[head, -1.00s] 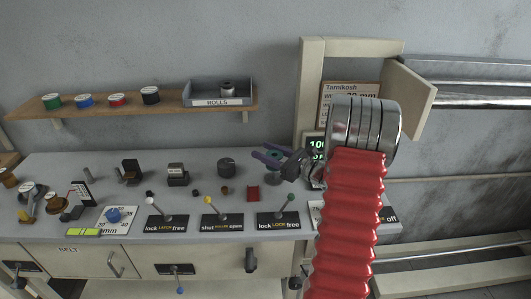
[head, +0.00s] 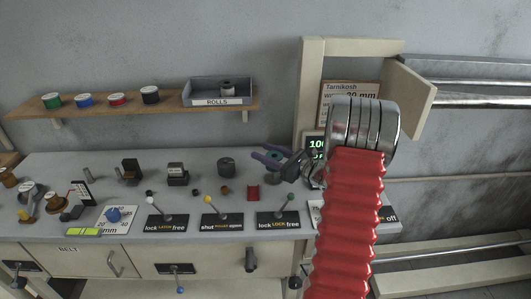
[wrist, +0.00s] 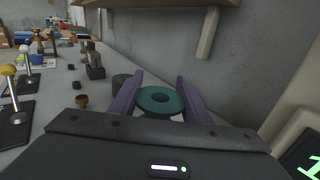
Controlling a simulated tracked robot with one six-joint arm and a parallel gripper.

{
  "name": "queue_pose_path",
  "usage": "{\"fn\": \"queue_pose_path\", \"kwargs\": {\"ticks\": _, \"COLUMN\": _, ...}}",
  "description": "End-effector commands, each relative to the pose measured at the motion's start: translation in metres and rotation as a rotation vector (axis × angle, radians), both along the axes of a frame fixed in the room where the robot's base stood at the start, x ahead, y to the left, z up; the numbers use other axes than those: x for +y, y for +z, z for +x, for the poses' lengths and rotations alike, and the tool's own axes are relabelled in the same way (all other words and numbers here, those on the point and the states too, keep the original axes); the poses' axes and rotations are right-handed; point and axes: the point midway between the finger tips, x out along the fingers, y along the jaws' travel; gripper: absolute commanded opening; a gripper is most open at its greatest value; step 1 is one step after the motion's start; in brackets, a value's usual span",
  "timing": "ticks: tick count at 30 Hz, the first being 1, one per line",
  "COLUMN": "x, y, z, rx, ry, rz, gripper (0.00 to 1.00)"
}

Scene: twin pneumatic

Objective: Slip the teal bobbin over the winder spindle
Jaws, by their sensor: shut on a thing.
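The teal bobbin (wrist: 148,104) is a flat ring with a dark centre hole, held between the two purple fingers of my gripper (wrist: 160,98) in the wrist view. My gripper is shut on its sides, and its flat face shows. In the head view the bobbin (head: 275,155) is small between the purple fingers of my gripper (head: 270,158), above the back right of the bench. The bobbin looks about level and clear of the bench top. I cannot pick out the winder spindle for sure; several small posts and fittings stand on the bench.
Lever plates (head: 222,222) line the bench front. A wooden shelf (head: 190,108) holds several spools and a grey rolls tray (head: 215,90). A pale frame (head: 308,90) rises to the right.

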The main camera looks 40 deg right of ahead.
Motion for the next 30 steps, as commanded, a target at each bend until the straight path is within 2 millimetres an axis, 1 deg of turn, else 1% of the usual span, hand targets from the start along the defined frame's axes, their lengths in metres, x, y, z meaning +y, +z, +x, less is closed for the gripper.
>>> {"fn": "queue_pose_path", "kwargs": {"ticks": 30, "x": 0.001, "y": -0.018, "z": 0.0, "rx": 0.0, "ry": 0.001, "rz": 0.0, "gripper": 0.22}}
